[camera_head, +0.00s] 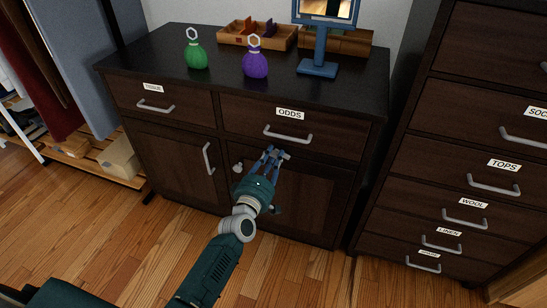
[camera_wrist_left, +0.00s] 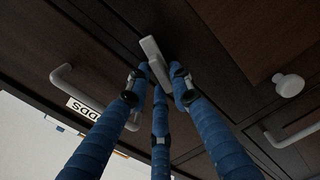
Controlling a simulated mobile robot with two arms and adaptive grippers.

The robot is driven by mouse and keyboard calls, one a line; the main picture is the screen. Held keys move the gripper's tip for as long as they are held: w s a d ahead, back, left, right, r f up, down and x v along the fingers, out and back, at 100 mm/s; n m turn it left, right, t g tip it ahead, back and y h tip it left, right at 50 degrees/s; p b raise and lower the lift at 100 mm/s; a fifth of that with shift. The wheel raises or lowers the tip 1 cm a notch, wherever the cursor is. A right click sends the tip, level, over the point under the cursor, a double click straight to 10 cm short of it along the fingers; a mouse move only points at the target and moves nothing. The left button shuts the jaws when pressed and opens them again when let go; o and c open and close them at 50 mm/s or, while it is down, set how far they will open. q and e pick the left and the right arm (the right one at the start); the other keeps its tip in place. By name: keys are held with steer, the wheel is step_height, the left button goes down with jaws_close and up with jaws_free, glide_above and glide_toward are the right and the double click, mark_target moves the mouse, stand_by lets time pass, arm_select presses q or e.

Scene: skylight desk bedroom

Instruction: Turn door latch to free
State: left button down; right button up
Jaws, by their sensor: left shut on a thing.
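The door latch (camera_wrist_left: 150,48) is a small pale grey lever on the dark cabinet front. In the wrist view it slants between the fingertips, its upper end sticking out past them. My left gripper (camera_head: 275,155) is shut on the latch, just below the ODDS drawer and in front of the right cabinet door (camera_head: 317,205). Its blue fingers close around the latch in the wrist view (camera_wrist_left: 158,78). The fingers hide the lower part of the latch. In the head view the latch is mostly hidden by the fingers. My right gripper is not in view.
A pale round knob (camera_head: 238,167) sits left of my gripper. The ODDS drawer handle (camera_head: 288,136) is just above it, and the left door has a vertical handle (camera_head: 208,158). A green bottle (camera_head: 196,55) and purple bottle (camera_head: 255,65) stand on top. A drawer unit (camera_head: 450,150) stands at right.

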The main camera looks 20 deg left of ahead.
arm_select(q)
steer(key=shift+a+n, duration=0.25)
steer(key=shift+n, duration=1.15)
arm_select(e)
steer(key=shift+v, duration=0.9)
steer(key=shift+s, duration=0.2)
arm_select(q)
steer(key=shift+n+b, duration=0.3)
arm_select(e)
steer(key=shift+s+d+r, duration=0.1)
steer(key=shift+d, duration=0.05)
arm_select(q)
steer(key=shift+f, duration=0.1)
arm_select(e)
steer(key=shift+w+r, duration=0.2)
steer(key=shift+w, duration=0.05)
arm_select(q)
steer(key=c, duration=1.7)
jaws_free()
steer(key=shift+o, duration=0.2)
steer(key=shift+s, duration=0.3)
steer(key=s, duration=1.1)
steer(key=shift+s+a, duration=0.2)
steer(key=shift+s, duration=0.05)
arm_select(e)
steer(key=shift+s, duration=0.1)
